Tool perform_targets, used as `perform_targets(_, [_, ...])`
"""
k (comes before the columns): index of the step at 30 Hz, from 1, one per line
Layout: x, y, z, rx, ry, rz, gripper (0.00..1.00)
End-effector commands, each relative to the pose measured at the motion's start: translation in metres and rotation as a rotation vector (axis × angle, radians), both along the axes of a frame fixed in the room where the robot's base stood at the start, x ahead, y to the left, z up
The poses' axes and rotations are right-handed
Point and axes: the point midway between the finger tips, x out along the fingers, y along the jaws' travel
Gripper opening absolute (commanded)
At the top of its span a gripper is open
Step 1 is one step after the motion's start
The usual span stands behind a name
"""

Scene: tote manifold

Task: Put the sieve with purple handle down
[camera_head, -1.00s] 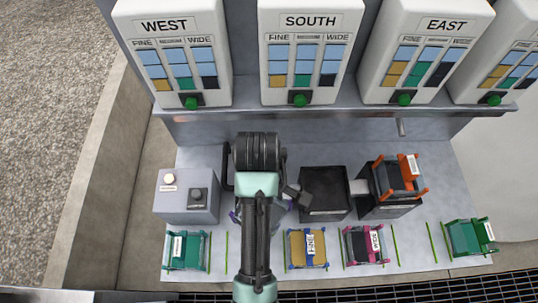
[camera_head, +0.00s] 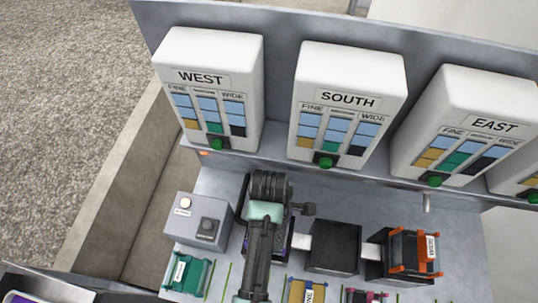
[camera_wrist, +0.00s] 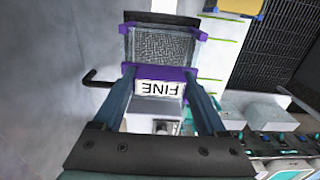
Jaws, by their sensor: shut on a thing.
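The sieve with purple handle (camera_wrist: 166,46) has grey mesh, purple edges and a white FINE label on its handle side. My gripper (camera_wrist: 160,80) is shut on it at the handle, with one finger at each side of the label. In the head view my arm covers most of the sieve, and only bits of purple (camera_head: 289,242) show beside it. It is between the grey button box and a black bin. I cannot tell whether it rests on something below.
A grey button box (camera_head: 184,228) stands left, a black bin (camera_head: 333,246) right. An orange sieve (camera_head: 412,251) sits on another bin. Green (camera_head: 187,273), yellow (camera_head: 306,291) and magenta (camera_head: 364,296) sieves line the front. WEST (camera_head: 207,90), SOUTH (camera_head: 349,105) and EAST (camera_head: 465,125) dispensers stand behind.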

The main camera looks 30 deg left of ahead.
Motion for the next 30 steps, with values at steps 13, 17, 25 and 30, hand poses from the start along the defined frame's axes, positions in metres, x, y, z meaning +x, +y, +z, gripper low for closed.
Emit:
perform_targets(13, [0.001, 0.0, -0.018, 0.001, -0.003, -0.001, 0.0])
perform_targets(17, [0.0, 0.0, -0.021, 0.0, -0.001, -0.001, 0.78])
perform_targets(25, [0.0, 0.0, -0.02, 0.0, -0.001, -0.001, 1.0])
perform_targets(30, [0.001, 0.0, -0.015, 0.001, -0.003, -0.001, 1.0])
